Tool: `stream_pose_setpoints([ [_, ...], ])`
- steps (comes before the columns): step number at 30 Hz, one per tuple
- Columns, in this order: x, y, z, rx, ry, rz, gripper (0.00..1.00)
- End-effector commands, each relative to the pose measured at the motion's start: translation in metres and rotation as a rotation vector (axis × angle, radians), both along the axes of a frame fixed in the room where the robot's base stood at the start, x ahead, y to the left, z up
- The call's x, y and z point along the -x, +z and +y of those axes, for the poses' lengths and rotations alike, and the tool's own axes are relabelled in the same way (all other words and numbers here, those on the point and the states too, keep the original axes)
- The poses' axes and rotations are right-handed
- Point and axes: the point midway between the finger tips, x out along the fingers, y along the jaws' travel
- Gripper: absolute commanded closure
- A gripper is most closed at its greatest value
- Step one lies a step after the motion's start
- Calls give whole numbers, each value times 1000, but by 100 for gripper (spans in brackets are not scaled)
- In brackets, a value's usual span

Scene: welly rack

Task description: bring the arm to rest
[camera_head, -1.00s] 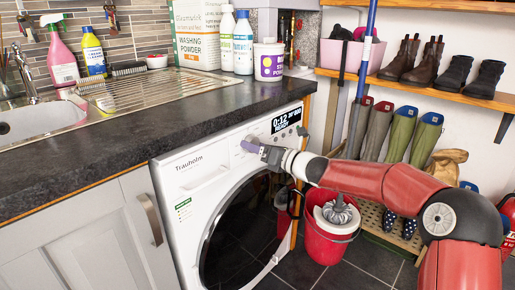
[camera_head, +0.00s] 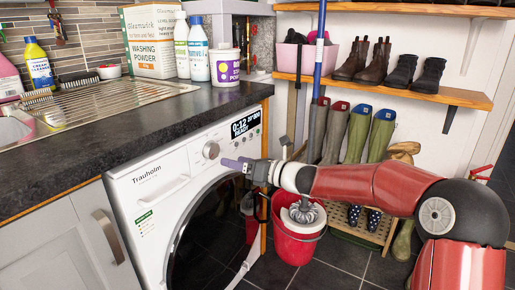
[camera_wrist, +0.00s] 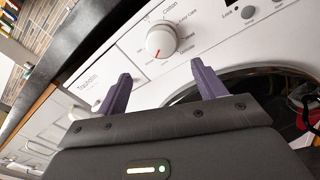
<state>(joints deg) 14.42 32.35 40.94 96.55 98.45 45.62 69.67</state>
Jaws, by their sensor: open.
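My red arm reaches in from the right in the head view. My gripper (camera_head: 236,164) is in front of the upper part of the white washing machine (camera_head: 150,185), just below and right of its round dial (camera_head: 211,150). In the wrist view my gripper (camera_wrist: 160,90) shows two purple fingers spread apart with nothing between them. The dial (camera_wrist: 161,40) lies beyond the fingertips, apart from them. The dark round door (camera_head: 205,235) is below my gripper, partly hidden in the head view.
A dark worktop (camera_head: 90,140) with a washing powder box (camera_head: 153,42) is at the left. A red mop bucket (camera_head: 296,240) stands under my forearm. A shelf (camera_head: 380,88) with boots and several wellies (camera_head: 357,135) are behind my arm. Dark floor shows between.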

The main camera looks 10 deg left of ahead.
Motion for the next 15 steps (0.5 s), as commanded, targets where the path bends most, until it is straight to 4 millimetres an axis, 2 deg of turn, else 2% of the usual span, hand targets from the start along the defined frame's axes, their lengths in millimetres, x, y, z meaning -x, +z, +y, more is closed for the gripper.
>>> stream_pose_setpoints([
  [4, 47, -5, -3, 252, 95, -250, 31],
  [8, 101, -20, -28, 576, 240, -570, 31],
  [11, 138, -30, -61, 813, 371, -800, 31],
  [15, 188, -39, -120, 1118, 577, -1081, 31],
])
